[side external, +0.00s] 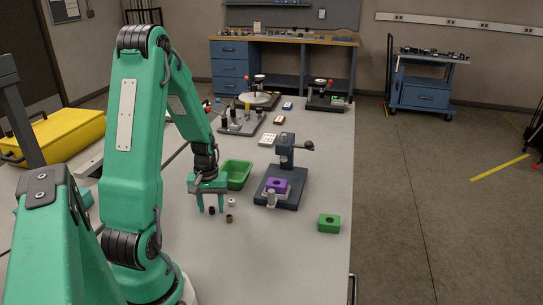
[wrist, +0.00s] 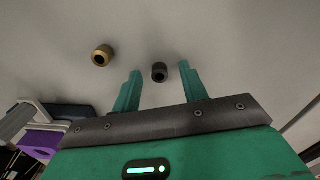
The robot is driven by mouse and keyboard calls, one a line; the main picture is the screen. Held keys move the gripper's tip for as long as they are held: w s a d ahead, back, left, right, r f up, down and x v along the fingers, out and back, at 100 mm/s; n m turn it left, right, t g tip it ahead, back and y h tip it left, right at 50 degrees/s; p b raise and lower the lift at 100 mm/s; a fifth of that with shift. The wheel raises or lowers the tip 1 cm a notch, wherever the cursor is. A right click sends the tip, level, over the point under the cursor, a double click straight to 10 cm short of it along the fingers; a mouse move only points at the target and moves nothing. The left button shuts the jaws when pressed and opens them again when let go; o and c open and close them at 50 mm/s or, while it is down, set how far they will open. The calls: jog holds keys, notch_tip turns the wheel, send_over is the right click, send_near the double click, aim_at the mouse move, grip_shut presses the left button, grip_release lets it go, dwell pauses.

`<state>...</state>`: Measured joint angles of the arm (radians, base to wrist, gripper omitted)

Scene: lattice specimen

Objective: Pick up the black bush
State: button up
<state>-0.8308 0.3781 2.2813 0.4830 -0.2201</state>
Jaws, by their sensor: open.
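The black bush (side external: 211,210) is a small dark ring on the grey bench. In the wrist view the black bush (wrist: 159,73) lies between my two fingertips, nearer the right one, with its bore showing. My gripper (side external: 211,207) is open and points down over it; in the wrist view my gripper (wrist: 160,80) shows its green fingers apart, with nothing held. A brass-coloured bush (side external: 229,218) stands to the right, outside the fingers; it is at upper left in the wrist view (wrist: 102,55). A pale bush (side external: 231,202) stands just behind it.
A green tray (side external: 238,182) sits behind my gripper. A dark press (side external: 283,189) with a purple block (side external: 277,185) stands to the right. A green block (side external: 329,223) lies near the bench's right edge. More fixtures stand farther back. The bench front is clear.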

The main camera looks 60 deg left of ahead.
aim_at(213, 208)
grip_shut()
jog(key=shift+r, duration=0.15)
dwell(0.4)
jog(key=shift+r, duration=0.75)
jog(key=r, duration=0.2)
jog(key=shift+w+d+r, duration=0.15)
jog(key=shift+d+r, duration=0.05)
jog(key=shift+r, duration=0.2)
jog(key=w+d+r, duration=0.3)
jog(key=d+r, duration=0.3)
jog(key=d, duration=0.4)
jog(key=shift+d+r, duration=0.25)
jog(key=shift+d, duration=0.15)
jog(key=shift+w, duration=0.15)
